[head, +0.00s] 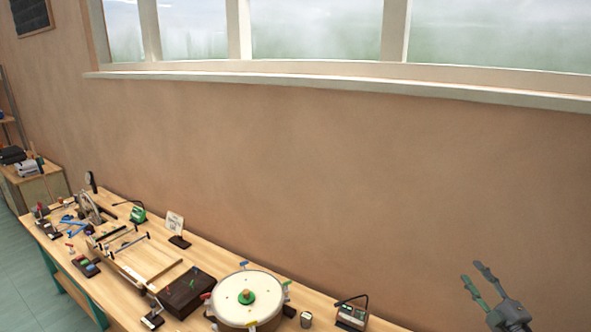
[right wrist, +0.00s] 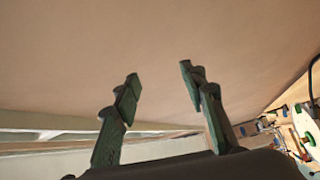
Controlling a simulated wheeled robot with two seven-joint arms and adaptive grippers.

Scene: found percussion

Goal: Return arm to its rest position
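My right gripper (head: 474,276) is raised in the lower right of the head view, in front of the bare wall. Its two fingers stand apart with nothing between them. The right wrist view also shows this gripper (right wrist: 156,86) open and empty against the wall. My left gripper is not seen in either view.
A long wooden bench (head: 112,201) runs along the wall at lower left. On it are a round cream drum (head: 262,284), a dark box (head: 186,293), a wooden tray (head: 170,266) and a small sign (head: 175,222). The right gripper is clear of them.

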